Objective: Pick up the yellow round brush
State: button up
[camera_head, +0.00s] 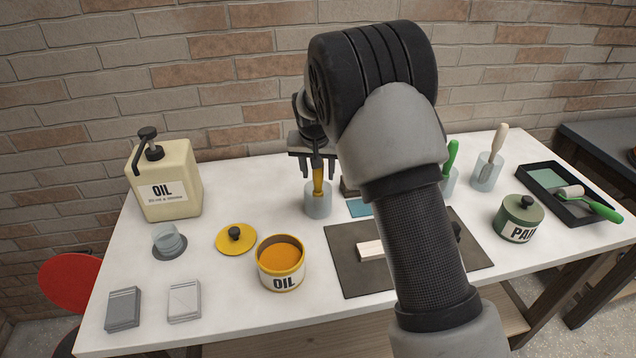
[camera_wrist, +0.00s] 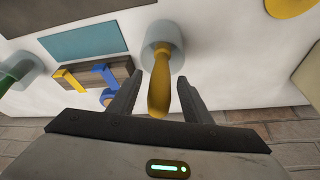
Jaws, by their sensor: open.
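The yellow round brush (camera_head: 318,178) stands handle up in a clear glass jar (camera_head: 318,205) on the white table. In the wrist view its yellow handle (camera_wrist: 160,85) points between the two fingers, with its lower end in the jar (camera_wrist: 162,38). My gripper (camera_head: 314,160) is above the jar, fingers pointing down. In the wrist view my gripper (camera_wrist: 153,95) is open, with one finger on each side of the handle. Gaps show on both sides, so the handle does not look gripped. The bristles are hidden in the jar.
Another jar with a green-handled brush (camera_head: 451,158) is right, behind my arm. A brown block with tools (camera_wrist: 95,75) is near the jar. A brick wall is behind.

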grip_shut()
jog(key=shift+r, duration=0.1)
